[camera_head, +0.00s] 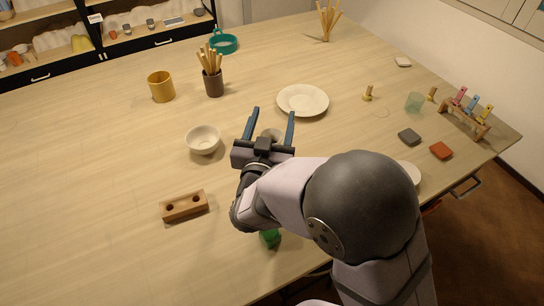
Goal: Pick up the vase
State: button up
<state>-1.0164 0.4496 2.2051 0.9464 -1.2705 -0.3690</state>
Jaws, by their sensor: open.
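My gripper (272,112) is open over the middle of the table, its two blue fingers apart and pointing towards the back. A small round grey-beige thing (272,134) shows between the fingers, close to the palm. It may be the vase, but the gripper hides much of it and its shape is unclear. I cannot tell whether the fingers touch it. No other thing in view is plainly a vase.
A white bowl (203,140) stands left of my gripper, a white plate (303,88) behind it to the right. A yellow cup (161,88) and a dark pot (213,85) of sticks stand farther back. A wooden block (176,211) lies front left. The left table is clear.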

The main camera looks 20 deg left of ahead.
aim_at(274, 131)
jog(key=shift+f, duration=1.2)
jog(key=shift+f+p, duration=0.3)
jog(key=shift+f, duration=0.05)
notch_tip(274, 131, down, 4)
jog(key=shift+p, duration=0.45)
jog(key=shift+w+a+r+p, duration=0.15)
jog(key=shift+w+p, duration=0.2)
jog(key=shift+w, duration=1.2)
jog(key=shift+c, duration=0.7)
grip_shut()
